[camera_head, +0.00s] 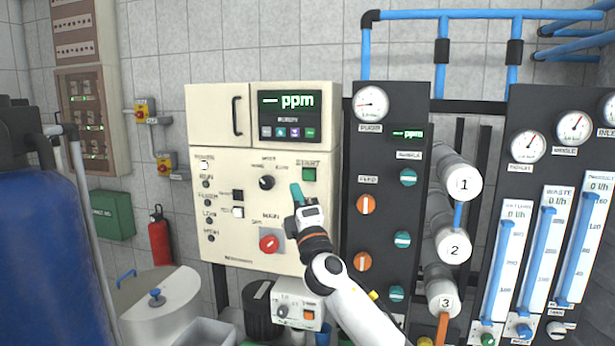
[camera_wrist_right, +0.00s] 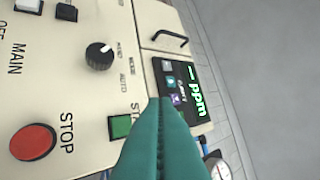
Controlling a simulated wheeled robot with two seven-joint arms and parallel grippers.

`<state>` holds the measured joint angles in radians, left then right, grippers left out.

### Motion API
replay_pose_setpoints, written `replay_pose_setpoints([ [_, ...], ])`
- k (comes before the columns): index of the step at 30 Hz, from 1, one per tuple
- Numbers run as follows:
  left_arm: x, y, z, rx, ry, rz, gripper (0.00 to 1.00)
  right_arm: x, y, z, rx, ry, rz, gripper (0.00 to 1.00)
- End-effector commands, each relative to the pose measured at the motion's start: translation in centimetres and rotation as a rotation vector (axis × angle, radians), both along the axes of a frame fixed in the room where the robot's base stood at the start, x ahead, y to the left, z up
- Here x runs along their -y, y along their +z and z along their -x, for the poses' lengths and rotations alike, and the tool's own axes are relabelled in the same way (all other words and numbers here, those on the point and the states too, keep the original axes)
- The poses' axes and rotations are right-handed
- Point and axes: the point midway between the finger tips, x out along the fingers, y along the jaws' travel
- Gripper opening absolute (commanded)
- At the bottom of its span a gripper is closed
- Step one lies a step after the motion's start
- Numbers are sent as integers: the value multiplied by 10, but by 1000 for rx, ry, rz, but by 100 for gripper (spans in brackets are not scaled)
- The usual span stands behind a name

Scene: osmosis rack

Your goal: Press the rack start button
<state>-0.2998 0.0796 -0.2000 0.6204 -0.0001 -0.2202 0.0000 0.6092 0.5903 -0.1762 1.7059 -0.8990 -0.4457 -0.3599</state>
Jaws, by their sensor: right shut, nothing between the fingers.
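The green square start button (camera_head: 309,174) sits on the cream rack control panel (camera_head: 230,245), under a START label. My right gripper (camera_head: 296,190) is shut and empty, with teal fingers, just below and left of the button in the head view. In the right wrist view the fingers (camera_wrist_right: 162,102) point at the panel, and the green button (camera_wrist_right: 121,126) shows just left of them. The fingers hide part of the START label there. I cannot tell the gap between fingertips and panel. My left gripper is not in view.
To the right stand valves, gauges and white tubes (camera_head: 455,244). A blue tank (camera_head: 50,260) is at the left.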

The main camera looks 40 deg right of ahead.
Motion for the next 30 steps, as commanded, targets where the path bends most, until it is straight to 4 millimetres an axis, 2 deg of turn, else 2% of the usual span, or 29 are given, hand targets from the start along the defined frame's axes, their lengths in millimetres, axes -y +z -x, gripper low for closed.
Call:
replay_pose_setpoints([
  [18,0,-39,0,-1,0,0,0,56,-3,-48,1,-2,-1,0],
  [30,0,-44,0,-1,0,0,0,66,0,-56,0,0,0,0],
])
